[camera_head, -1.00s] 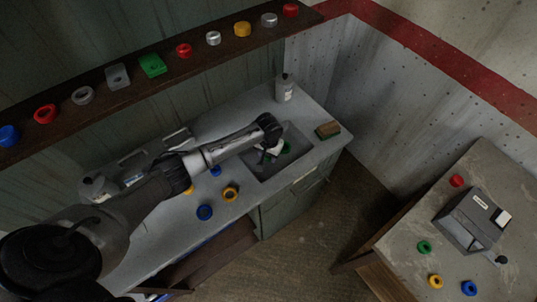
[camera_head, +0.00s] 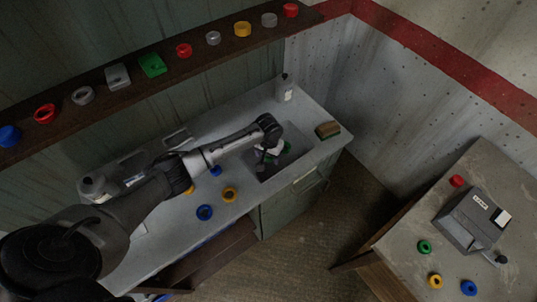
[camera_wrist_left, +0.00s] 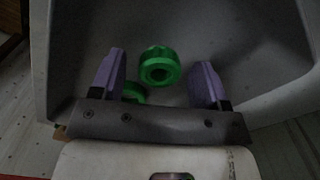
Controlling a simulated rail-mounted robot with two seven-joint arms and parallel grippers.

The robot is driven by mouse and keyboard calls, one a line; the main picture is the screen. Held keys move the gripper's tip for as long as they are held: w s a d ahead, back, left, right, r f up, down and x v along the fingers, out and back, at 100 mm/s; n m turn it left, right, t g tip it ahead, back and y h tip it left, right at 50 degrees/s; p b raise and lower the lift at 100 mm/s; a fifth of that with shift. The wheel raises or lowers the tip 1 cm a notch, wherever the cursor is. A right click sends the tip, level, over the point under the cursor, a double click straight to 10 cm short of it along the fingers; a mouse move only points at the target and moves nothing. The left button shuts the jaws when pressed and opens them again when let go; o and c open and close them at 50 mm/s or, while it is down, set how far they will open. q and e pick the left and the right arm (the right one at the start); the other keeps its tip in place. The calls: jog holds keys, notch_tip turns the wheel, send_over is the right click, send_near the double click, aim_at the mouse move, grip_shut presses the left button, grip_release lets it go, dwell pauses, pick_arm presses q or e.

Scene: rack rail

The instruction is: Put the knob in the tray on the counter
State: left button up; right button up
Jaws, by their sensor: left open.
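The grey tray (camera_head: 296,158) lies on the counter near its right end. It also fills most of the left wrist view (camera_wrist_left: 250,90). My left gripper (camera_head: 270,156) is over the tray, pointing down. In the left wrist view its purple fingers (camera_wrist_left: 158,80) are apart with nothing clamped between them. A second green piece (camera_wrist_left: 133,91) is partly hidden by the left finger and gripper body. I cannot tell which piece is the knob. My right gripper is not in view.
A brown-and-green sponge (camera_head: 328,130) and a white bottle (camera_head: 285,90) stand near the tray. A shelf (camera_head: 215,60) with several coloured pieces runs above. A side table (camera_head: 405,235) stands right.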

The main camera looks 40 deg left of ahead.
pick_arm(q)
notch_tip(320, 180, up, 12)
jog(key=p, duration=0.1)
jog(key=s+d+f, duration=0.1)
jog(key=s+d, duration=0.1)
jog(key=s+d+f+m, duration=0.1)
jog(key=s+d+f, duration=0.1)
jog(key=s+d+f+m, duration=0.1)
jog(key=s+d+f, duration=0.1)
jog(key=d, duration=0.1)
jog(key=shift+s+f, duration=0.2)
jog(key=s+d+f+m+t, duration=0.1)
jog(key=s+d, duration=0.2)
jog(key=s, duration=0.3)
jog(key=s+d+m+t+h, duration=0.1)
jog(key=s+d, duration=0.1)
jog(key=s, duration=0.4)
jog(key=s+d+f+m+t, duration=0.1)
jog(key=s+d, duration=0.2)
jog(key=s, duration=0.3)
jog(key=s+a+r, duration=0.2)
jog(key=s+r, duration=0.1)
jog(key=s, duration=0.5)
jog(key=shift+r+t+y, duration=0.3)
jog(key=shift+r+y, duration=0.05)
jog(key=shift+y, duration=0.05)
jog(key=shift+a, duration=0.1)
